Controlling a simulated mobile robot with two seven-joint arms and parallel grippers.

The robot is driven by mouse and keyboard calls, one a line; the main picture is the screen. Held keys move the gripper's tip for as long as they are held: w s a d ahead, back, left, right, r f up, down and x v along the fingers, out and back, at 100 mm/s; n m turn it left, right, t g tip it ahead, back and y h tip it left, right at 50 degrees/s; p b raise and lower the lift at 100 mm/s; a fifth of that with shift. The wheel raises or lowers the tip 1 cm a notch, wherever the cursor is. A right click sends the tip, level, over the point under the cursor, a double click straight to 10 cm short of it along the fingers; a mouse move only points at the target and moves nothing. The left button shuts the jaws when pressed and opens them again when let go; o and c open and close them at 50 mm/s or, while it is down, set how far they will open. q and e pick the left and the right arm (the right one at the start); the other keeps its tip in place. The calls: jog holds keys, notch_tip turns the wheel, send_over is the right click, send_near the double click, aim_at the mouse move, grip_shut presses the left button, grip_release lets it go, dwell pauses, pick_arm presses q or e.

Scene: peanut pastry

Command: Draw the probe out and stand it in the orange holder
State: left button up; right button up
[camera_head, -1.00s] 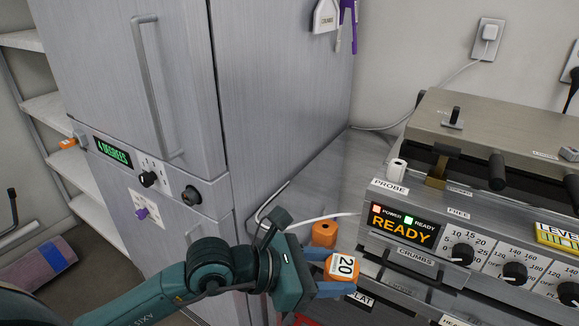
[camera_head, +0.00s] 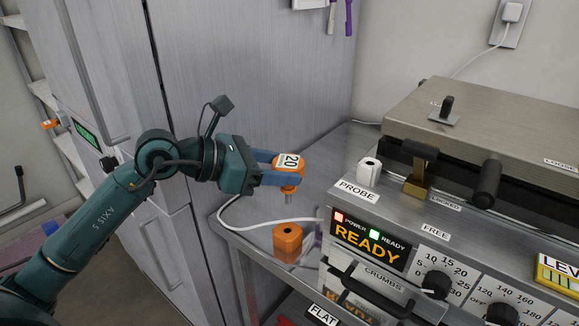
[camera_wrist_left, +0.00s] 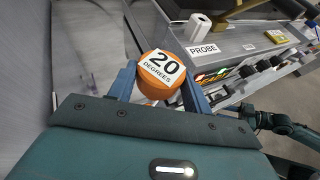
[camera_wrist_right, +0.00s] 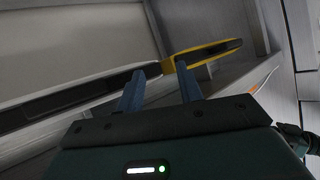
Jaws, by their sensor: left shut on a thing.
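The probe (camera_head: 289,166) has an orange head with a white "20 degrees" label and a short metal shaft pointing down. My left gripper (camera_head: 284,170) is shut on its head and holds it upright in the air. It also shows between the fingers in the left wrist view (camera_wrist_left: 160,75). The orange holder (camera_head: 288,240), a block with a hole in its top, stands on the steel counter below the probe, apart from it. My right gripper (camera_wrist_right: 164,78) is open in the right wrist view, with no thing clearly between its fingers; it is out of the head view.
The grill machine (camera_head: 440,205) with its READY display stands to the right. A white cable (camera_head: 265,222) runs along the counter behind the holder. A tall steel cabinet (camera_head: 250,90) is at the back left.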

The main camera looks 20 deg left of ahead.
aim_at(285, 191)
pick_arm(q)
jog(key=shift+a, duration=0.1)
pick_arm(e)
jog(key=shift+s+a, duration=0.15)
jog(key=shift+a, duration=0.05)
pick_arm(q)
jog(key=shift+f+b, duration=0.6)
jog(key=shift+b, duration=0.15)
notch_tip(285, 191, down, 4)
jog(key=b, duration=0.3)
jog(key=shift+r, duration=0.1)
jog(key=shift+f+b, duration=0.35)
jog(key=shift+b, duration=0.15)
pick_arm(e)
jog(key=shift+s+d+f+m+t, duration=0.25)
jog(key=shift+d+f+m+t, duration=0.1)
jog(key=shift+d+t, duration=0.3)
jog(key=shift+f, duration=0.15)
jog(key=shift+a+f, duration=0.1)
